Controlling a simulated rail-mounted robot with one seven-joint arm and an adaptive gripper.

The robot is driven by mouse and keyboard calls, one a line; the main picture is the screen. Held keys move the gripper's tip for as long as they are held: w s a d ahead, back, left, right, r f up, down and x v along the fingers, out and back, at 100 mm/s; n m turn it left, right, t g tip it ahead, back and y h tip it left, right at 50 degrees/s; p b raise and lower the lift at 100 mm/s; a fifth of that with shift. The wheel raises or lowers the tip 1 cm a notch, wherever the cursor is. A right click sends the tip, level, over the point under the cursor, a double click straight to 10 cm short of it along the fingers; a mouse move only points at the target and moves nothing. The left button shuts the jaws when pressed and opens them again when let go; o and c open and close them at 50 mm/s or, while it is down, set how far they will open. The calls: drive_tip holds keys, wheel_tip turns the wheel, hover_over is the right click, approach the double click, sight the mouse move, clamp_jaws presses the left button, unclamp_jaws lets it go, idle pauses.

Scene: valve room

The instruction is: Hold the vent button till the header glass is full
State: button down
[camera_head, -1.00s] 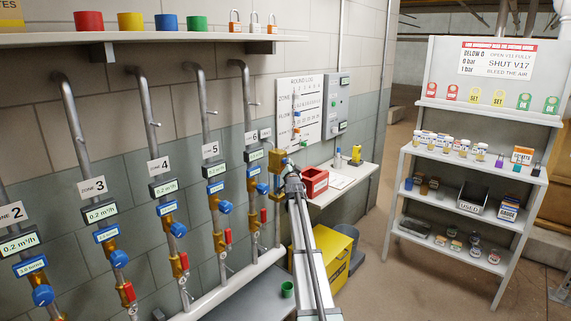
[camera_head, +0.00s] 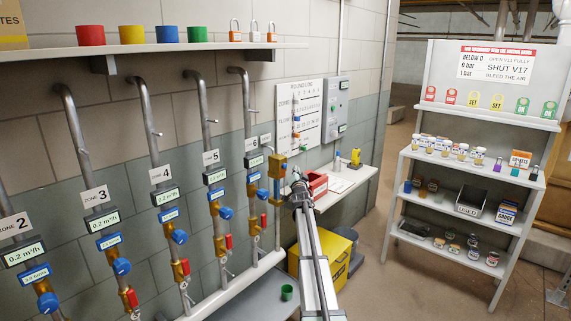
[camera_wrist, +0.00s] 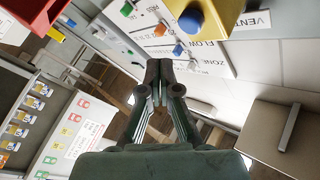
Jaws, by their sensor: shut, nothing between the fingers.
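The blue vent button (camera_wrist: 189,21) sits on a yellow block beside a VENT label (camera_wrist: 258,20) in the wrist view. In the head view the yellow block (camera_head: 277,165) is on the wall at the end of the pipe row, with a narrow blue part (camera_head: 276,189) below it. I cannot tell whether this is the header glass, nor any level in it. My gripper (camera_wrist: 158,68) is shut and empty. It is apart from the button, which lies above its tips in the wrist view. In the head view my gripper (camera_head: 296,176) is just right of the block.
A red bin (camera_head: 315,185) stands on a small wall shelf (camera_head: 350,180) beyond my gripper. Several pipes with blue knobs line the wall at left. A yellow crate (camera_head: 325,254) is below. A stocked rack (camera_head: 470,205) stands at right, with open floor before it.

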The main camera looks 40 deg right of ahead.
drive_tip(key=shift+s+d+p, duration=0.25)
drive_tip(key=shift+s+p, duration=0.65)
drive_tip(key=shift+s, duration=0.05)
